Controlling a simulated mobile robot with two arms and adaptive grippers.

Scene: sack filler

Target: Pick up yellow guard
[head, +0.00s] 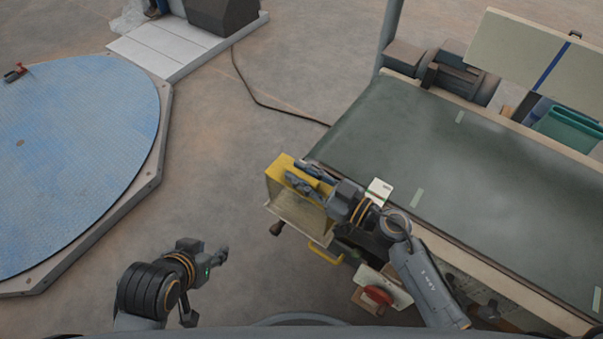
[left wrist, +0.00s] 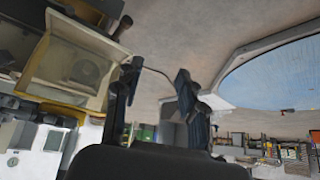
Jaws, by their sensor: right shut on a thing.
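The yellow guard (head: 284,170) is a box-like piece with a yellow top and a pale framed panel on its near face. It sits at the near-left end of the conveyor. My right gripper (head: 306,178) reaches over its top from the right and is shut on it; the exact contact is partly hidden by the fingers. The guard's pale panel also shows at the upper left of the left wrist view (left wrist: 68,68). My left gripper (head: 222,256) is empty, left of and nearer than the guard. Its fingers stand apart in the left wrist view (left wrist: 155,90).
The green conveyor belt (head: 430,150) runs to the right. A white card (head: 379,190) lies on its near edge. A red button (head: 378,295) is below my right arm. A blue round platform (head: 75,150) is at left. Open floor lies between, with a dark cable (head: 262,103).

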